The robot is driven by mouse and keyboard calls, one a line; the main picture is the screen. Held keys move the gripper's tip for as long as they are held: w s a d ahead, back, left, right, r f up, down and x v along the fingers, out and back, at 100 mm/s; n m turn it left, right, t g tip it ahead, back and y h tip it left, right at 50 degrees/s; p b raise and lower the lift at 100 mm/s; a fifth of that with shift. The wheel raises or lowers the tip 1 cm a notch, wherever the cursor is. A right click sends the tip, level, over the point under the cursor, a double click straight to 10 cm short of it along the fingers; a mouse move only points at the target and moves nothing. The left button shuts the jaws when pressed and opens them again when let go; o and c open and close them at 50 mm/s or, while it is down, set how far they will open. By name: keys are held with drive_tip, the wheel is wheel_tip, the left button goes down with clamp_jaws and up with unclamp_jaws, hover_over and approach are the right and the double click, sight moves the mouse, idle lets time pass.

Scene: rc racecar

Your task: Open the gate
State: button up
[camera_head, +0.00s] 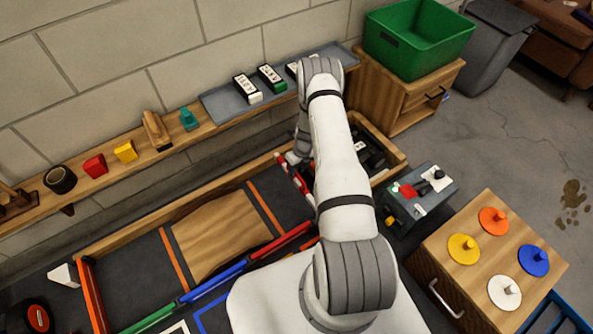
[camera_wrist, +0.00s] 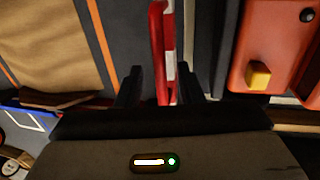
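The gate appears to be the red-and-white striped bar (camera_head: 293,178) at the right end of the track bed, beside my arm in the head view. In the wrist view the bar (camera_wrist: 160,45) runs down from the top edge and its near end lies between my fingers. My gripper (camera_wrist: 158,88) is open, with one dark finger on each side of the bar. A gap shows on the left; on the right the finger is close, and I cannot tell whether it touches. In the head view my arm hides most of the gripper.
A brown ramp (camera_head: 222,234) lies on the track left of the bar. A grey control box (camera_head: 420,199) stands right of my arm. In the wrist view an orange-red panel with a yellow block (camera_wrist: 258,75) is close on the right. A shelf (camera_head: 95,180) runs along the wall.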

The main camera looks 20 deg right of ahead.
clamp_jaws()
idle(0.4)
